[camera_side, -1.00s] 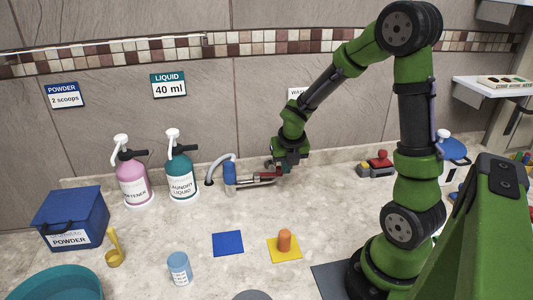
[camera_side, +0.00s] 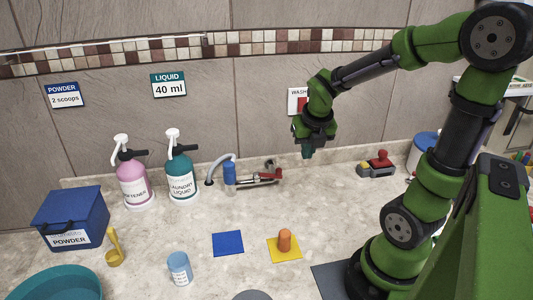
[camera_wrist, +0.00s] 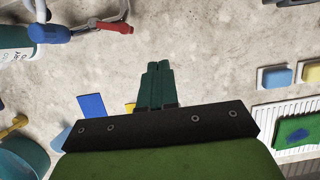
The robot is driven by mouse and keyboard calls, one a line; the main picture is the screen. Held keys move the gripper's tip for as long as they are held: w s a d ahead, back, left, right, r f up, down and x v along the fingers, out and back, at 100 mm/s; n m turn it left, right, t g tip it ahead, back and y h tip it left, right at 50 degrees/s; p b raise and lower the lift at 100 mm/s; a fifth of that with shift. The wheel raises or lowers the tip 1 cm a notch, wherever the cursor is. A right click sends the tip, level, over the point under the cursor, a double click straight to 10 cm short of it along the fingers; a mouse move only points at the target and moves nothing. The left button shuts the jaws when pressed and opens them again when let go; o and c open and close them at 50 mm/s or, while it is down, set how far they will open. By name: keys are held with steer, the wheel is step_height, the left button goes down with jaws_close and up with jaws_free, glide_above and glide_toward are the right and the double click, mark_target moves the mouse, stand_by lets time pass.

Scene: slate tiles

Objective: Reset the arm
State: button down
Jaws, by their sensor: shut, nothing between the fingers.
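My gripper (camera_side: 307,153) hangs in the air above the back of the counter, pointing down, in the side view. It is shut and empty. In the wrist view its two dark green fingers (camera_wrist: 159,66) lie side by side with no object between them. Bare counter shows past the fingertips. The tap (camera_side: 262,177) with a red lever and a blue part (camera_side: 229,173) is at the back wall, left of and below my gripper; it also shows at the top left of the wrist view (camera_wrist: 105,22).
A pink bottle (camera_side: 133,185), a teal bottle (camera_side: 182,178) and a blue powder box (camera_side: 72,219) stand at left. An orange peg (camera_side: 284,240) stands on a yellow square (camera_side: 291,255), beside a blue square (camera_side: 228,243). A red and grey item (camera_side: 377,164) sits at the back right.

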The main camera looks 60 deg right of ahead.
steer(key=shift+s+r, duration=0.3)
steer(key=shift+r, duration=0.4)
